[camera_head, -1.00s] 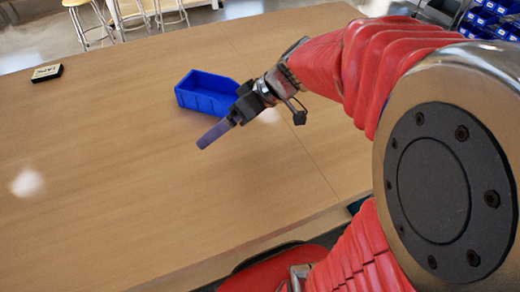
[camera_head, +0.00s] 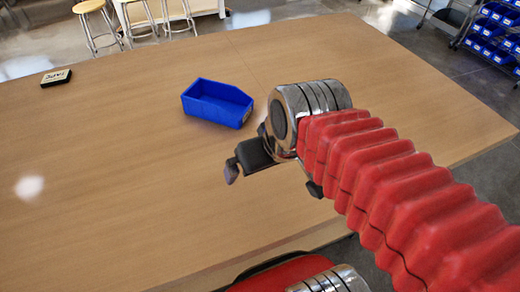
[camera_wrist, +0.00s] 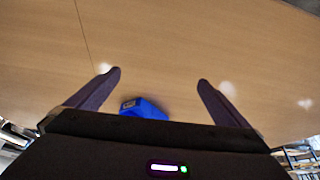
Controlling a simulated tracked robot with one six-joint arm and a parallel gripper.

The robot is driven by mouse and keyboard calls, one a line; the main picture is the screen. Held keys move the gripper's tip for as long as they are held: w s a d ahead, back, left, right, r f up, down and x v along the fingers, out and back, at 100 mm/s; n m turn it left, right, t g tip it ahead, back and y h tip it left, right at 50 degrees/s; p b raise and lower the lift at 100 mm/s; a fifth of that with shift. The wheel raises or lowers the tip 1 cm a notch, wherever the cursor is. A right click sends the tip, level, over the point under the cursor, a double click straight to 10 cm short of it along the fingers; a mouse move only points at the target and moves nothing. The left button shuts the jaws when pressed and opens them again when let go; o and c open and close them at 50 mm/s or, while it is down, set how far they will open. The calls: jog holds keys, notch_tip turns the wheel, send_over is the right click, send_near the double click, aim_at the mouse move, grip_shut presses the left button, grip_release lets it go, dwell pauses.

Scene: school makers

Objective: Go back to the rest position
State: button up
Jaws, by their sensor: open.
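My gripper (camera_head: 231,172) is above the wooden table (camera_head: 130,150), in front of and slightly right of the blue bin in the head view. In the wrist view my gripper (camera_wrist: 158,82) shows two dark fingers spread wide apart, open, with nothing between them. The blue open-topped bin (camera_head: 205,108) stands on the table; part of it shows in the wrist view (camera_wrist: 146,108) behind the gripper body, which hides the rest. I cannot see anything inside the bin.
A small black box (camera_head: 56,77) with a pale label lies near the table's far left edge. Stools (camera_head: 92,8) stand beyond the far edge. A rack of blue bins (camera_head: 495,35) is at the far right. The left and front of the tabletop are clear.

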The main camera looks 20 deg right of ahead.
jog(key=shift+s+d+r+m+h, duration=0.25)
jog(key=shift+s+d+m+h, duration=0.05)
jog(key=shift+s+d+m, duration=0.1)
dwell(0.3)
